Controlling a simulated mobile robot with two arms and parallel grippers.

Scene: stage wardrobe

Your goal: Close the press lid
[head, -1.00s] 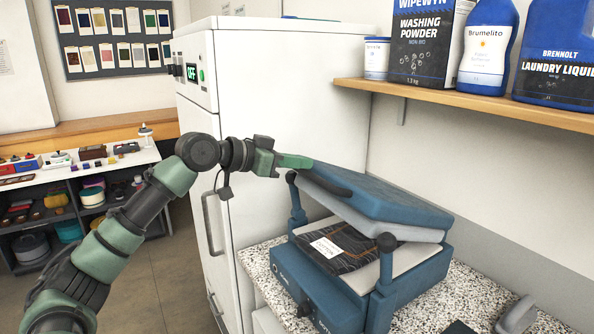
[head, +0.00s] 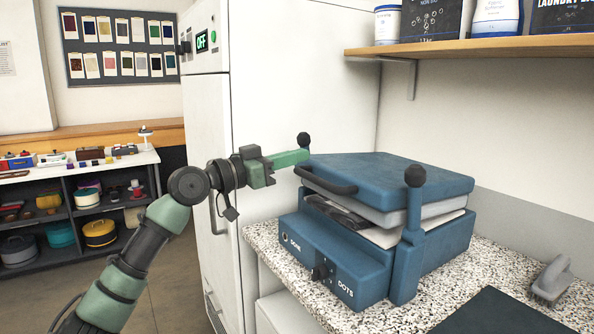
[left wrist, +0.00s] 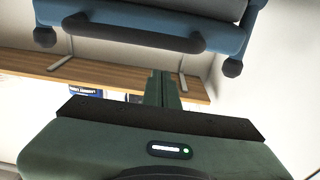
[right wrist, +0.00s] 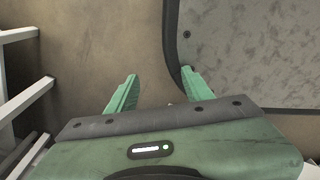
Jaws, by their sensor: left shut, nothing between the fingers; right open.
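The blue press lid (head: 400,178) with its grey underside is low over the press base (head: 375,268), nearly level. A dark folded garment (head: 338,213) and the pale lower pad show in a narrow gap at the front. The lid's black handle (head: 326,183) is on its front edge; it also shows in the left wrist view (left wrist: 130,33). My left gripper (head: 306,154) is shut and empty, beside the lid's left front corner and the far post's knob. Contact with the lid cannot be told. My right gripper (right wrist: 158,88) is open and empty above the floor.
The press stands on a speckled counter (head: 268,248). A white cabinet (head: 300,80) is behind it, and a wooden shelf (head: 470,46) with laundry products is above. A brush (head: 551,280) and a dark mat (head: 495,315) lie at the right front.

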